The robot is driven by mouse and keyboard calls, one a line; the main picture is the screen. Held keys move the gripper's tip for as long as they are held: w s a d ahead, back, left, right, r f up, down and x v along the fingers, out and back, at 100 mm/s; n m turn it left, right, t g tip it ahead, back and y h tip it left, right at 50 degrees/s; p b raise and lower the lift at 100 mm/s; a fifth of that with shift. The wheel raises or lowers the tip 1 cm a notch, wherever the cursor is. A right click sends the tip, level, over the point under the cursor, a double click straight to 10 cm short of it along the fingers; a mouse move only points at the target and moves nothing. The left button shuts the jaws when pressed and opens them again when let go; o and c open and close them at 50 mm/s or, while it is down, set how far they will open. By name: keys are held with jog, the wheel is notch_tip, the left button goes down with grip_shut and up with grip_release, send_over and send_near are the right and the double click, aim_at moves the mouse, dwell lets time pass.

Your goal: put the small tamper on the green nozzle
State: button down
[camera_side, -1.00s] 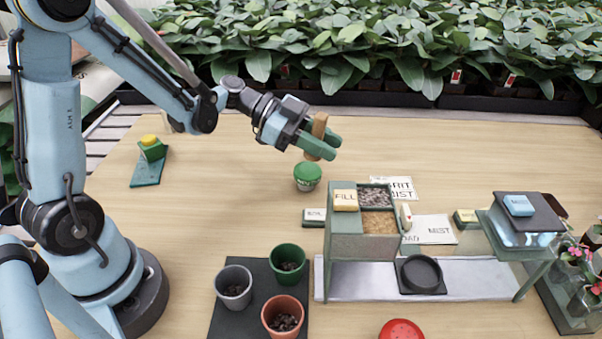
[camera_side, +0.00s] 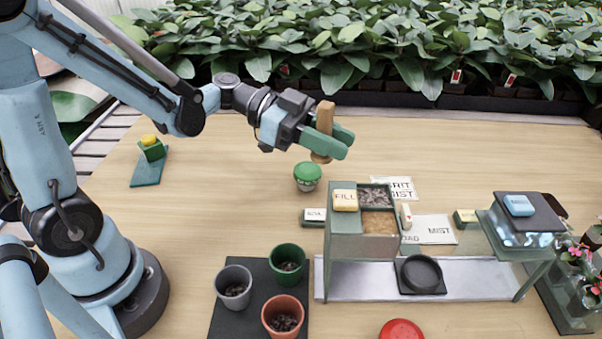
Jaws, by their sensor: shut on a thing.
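My gripper (camera_side: 330,141) is shut on the small wooden tamper (camera_side: 325,115), held upright above the table with its top above the green fingers and its rounded foot below them. A green domed piece with small white lettering (camera_side: 308,174) stands on the table just below and a little left of the tamper, apart from it in the picture. A green block with a yellow top (camera_side: 151,149) sits on a teal mat at the left. I cannot tell for sure which green piece is the nozzle.
A bin stand with a yellow FILL block (camera_side: 345,200) is right of centre, with a black round dish (camera_side: 420,273) below. Pots stand on a dark mat (camera_side: 258,327) in front. A red disc (camera_side: 401,330) lies at the front edge.

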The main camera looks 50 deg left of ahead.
jog(key=shift+w+a+f+h, duration=0.2)
jog(key=shift+w+a+h, duration=0.1)
jog(key=shift+a, duration=0.2)
jog(key=w+a+f, duration=0.2)
jog(key=a, duration=0.1)
jog(key=w+a+f, duration=0.2)
jog(key=a, duration=0.1)
jog(key=w+a+f, duration=0.1)
jog(key=a+f, duration=0.1)
jog(key=a, duration=0.1)
jog(key=shift+w+f, duration=0.25)
jog(key=shift+w, duration=0.15)
jog(key=shift+f, duration=2)
jog(key=shift+f, duration=0.15)
jog(key=c, duration=0.9)
grip_release()
jog(key=shift+r, duration=0.2)
jog(key=v, duration=1.2)
